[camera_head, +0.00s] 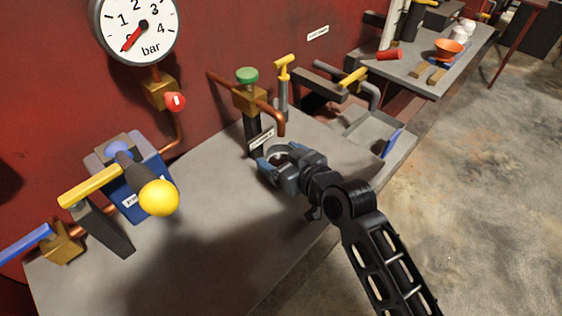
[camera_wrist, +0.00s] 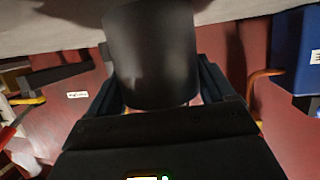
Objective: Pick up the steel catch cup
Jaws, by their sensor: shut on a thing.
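The steel catch cup (camera_head: 279,156) is held between the jaws of my gripper (camera_head: 276,164). In the head view only its round rim shows between the fingers. In the wrist view the cup (camera_wrist: 150,55) is a dark grey cylinder filling the top middle, with a finger on each side. My gripper (camera_wrist: 160,95) is shut on it. The cup is just in front of the black post under the copper spout (camera_head: 280,122). I cannot tell whether its base touches the bench.
The grey bench (camera_head: 215,210) is clear in its middle. A green-knobbed valve (camera_head: 247,76) stands behind the cup. A blue box with a yellow ball lever (camera_head: 158,197) stands at left. A sink (camera_head: 370,128) lies to the right, with a second table (camera_head: 430,75) beyond.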

